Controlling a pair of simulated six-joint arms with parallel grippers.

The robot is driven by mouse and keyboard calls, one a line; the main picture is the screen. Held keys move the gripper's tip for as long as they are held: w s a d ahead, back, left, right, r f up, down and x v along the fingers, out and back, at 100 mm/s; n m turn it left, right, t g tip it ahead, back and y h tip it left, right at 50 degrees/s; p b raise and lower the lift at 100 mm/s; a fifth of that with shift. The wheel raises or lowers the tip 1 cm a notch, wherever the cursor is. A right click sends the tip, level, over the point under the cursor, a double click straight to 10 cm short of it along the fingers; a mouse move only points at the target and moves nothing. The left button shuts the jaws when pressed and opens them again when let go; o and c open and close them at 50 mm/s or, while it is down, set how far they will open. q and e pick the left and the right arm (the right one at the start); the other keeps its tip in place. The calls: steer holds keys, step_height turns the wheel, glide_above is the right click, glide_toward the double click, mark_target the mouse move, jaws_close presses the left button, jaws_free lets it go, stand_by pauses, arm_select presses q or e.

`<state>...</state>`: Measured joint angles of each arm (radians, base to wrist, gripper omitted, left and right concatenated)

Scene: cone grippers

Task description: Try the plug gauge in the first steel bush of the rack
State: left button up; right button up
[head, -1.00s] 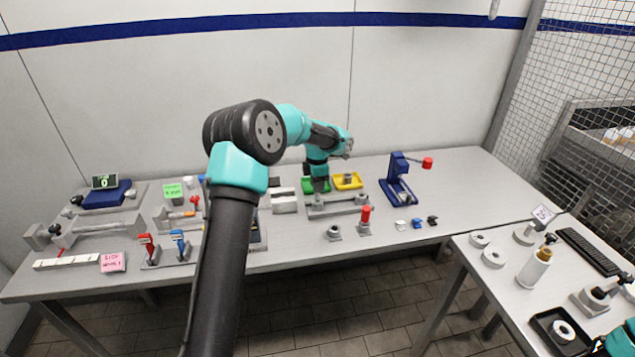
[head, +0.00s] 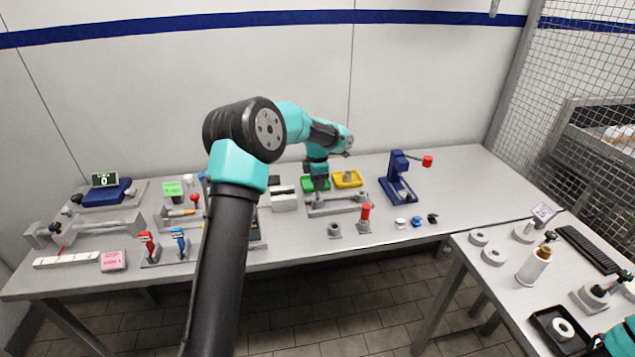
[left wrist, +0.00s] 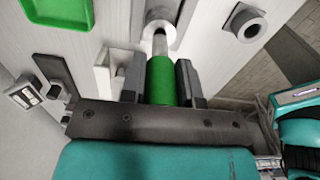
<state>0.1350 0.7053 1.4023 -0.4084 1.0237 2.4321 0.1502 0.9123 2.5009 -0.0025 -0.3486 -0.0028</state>
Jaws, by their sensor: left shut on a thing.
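My left gripper (head: 318,186) stands over the left end of the grey rack (head: 338,208) on the bench. In the left wrist view the left gripper (left wrist: 160,78) is shut on the green handle of the plug gauge (left wrist: 160,82). The gauge's steel pin points away from the gripper at a pale steel bush (left wrist: 161,12) of the rack. The pin's end meets the bush's mouth; I cannot tell how deep it is. Another bush (head: 361,198) is at the rack's right end. My right gripper's fingers are not seen; only some of that arm shows at the lower right.
A green tray (head: 309,184) and a yellow tray (head: 347,180) lie behind the rack. A blue press (head: 398,178) with a red knob stands to the right. A grey ring (head: 334,230) and a red-topped piece (head: 365,218) stand in front.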

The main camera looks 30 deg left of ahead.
arm_select(q)
steer(key=shift+f, duration=0.6)
stand_by(1.2)
steer(key=shift+r, duration=0.7)
stand_by(3.9)
steer(key=shift+r, duration=2.4)
